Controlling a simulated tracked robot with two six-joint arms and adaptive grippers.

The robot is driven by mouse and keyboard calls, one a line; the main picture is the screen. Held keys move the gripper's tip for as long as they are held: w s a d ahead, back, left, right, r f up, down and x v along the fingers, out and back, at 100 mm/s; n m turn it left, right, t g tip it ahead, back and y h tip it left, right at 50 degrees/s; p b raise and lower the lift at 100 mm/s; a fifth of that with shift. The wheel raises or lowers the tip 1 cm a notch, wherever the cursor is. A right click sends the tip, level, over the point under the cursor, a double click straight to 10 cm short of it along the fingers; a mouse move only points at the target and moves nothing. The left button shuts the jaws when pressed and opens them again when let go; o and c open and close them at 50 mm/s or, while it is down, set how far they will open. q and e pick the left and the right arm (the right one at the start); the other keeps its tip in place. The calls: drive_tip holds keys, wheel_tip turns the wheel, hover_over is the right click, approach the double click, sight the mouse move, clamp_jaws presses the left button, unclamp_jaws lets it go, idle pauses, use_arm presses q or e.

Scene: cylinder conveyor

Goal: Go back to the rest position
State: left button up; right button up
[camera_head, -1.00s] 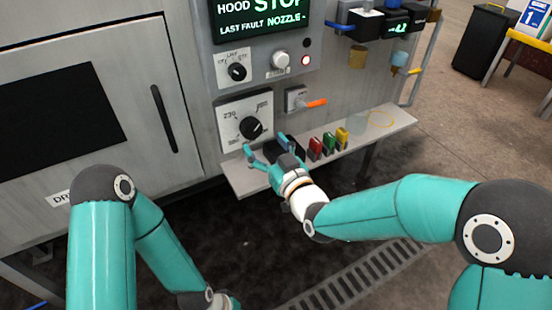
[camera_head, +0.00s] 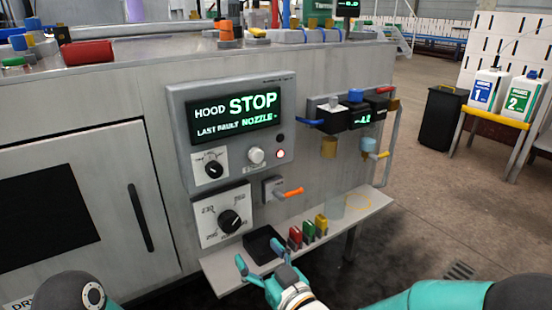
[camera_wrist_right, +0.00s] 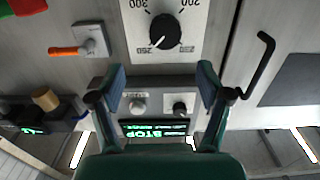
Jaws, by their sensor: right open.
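My right gripper (camera_head: 263,268) is open and empty in front of the small shelf (camera_head: 225,270) under the control panel. In the right wrist view its two fingers (camera_wrist_right: 160,90) stand wide apart with nothing between them, and the black temperature knob (camera_wrist_right: 165,32) shows beyond them. My right arm (camera_head: 430,296) comes in from the lower right. At the lower left only a dark joint of my left arm (camera_head: 75,292) shows; the left gripper is out of the picture.
The panel display (camera_head: 237,114) reads HOOD STOP. An orange-handled switch (camera_head: 288,192) sits below it. A black tray (camera_head: 263,246) and red, green and yellow pieces (camera_head: 308,230) are on the shelf. A black bin (camera_head: 442,118) and jugs (camera_head: 484,90) stand at right.

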drive_tip(key=s+d+f+m+g+h+p, duration=0.1)
drive_tip(key=d+f+m+g+h+p, duration=0.4)
drive_tip(key=d+f, duration=1.1)
drive_tip(key=s+d+f+m+g+h+p, duration=0.15)
drive_tip(key=s+f+g, duration=0.25)
drive_tip(key=s+f, duration=0.5)
drive_tip(key=s+f+m+g, duration=0.2)
drive_tip(key=s+f+g, duration=0.3)
drive_tip(key=s, duration=0.8)
wheel_tip(320, 180, up, 38)
drive_tip(key=p, duration=3.8)
drive_tip(key=shift+s, duration=0.35)
drive_tip(key=shift+f+m, duration=0.1)
drive_tip(key=shift+m, duration=0.15)
